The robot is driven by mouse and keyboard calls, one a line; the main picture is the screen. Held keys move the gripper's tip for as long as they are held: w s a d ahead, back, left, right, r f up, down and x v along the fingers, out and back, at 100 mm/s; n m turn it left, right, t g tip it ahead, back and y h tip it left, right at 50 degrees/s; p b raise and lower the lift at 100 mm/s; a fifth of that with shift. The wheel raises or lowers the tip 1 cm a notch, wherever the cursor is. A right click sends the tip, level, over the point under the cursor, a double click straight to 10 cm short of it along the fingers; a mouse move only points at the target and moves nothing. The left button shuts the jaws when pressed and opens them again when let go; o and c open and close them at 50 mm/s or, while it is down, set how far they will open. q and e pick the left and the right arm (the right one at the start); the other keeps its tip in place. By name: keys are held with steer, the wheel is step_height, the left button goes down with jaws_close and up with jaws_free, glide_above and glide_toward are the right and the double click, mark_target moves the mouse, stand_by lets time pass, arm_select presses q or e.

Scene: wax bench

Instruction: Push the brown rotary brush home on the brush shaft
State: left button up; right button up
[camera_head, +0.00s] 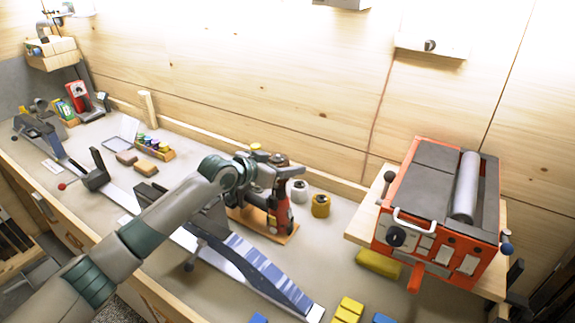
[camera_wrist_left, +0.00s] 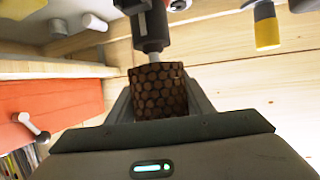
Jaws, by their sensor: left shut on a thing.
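The brown rotary brush (camera_wrist_left: 158,92), a cylinder with a pattern of round bristle tufts, sits between the fingers of my left gripper (camera_wrist_left: 160,100) in the left wrist view. The gripper is shut on it. The dark rotary tool (camera_wrist_left: 150,25) with a grey collar is lined up with the brush's far end. The shaft itself is mostly hidden, and I cannot tell how deep it sits in the brush. In the head view my left gripper (camera_head: 293,171) is beside the upper part of the red and black tool (camera_head: 280,212); the brush is not clear there. My right gripper is not in view.
The tool stands on a wooden base (camera_head: 250,224). White (camera_head: 299,191) and gold (camera_head: 320,206) spools stand close behind it. A red machine with a grey roller (camera_head: 466,190) is at the right. A ski (camera_head: 255,271) lies in front. Yellow blocks (camera_head: 348,308) lie near the front edge.

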arm_select(q)
steer(key=shift+f+b, duration=0.4)
steer(key=shift+f, duration=0.4)
steer(key=o, duration=1.2)
steer(key=shift+o, duration=0.2)
steer(key=shift+b+v, duration=0.4)
steer(key=shift+v, duration=0.45)
steer(key=b+v, duration=0.5)
steer(key=v, duration=1)
steer(key=shift+s+a+r, duration=0.15)
steer(key=shift+s, duration=0.1)
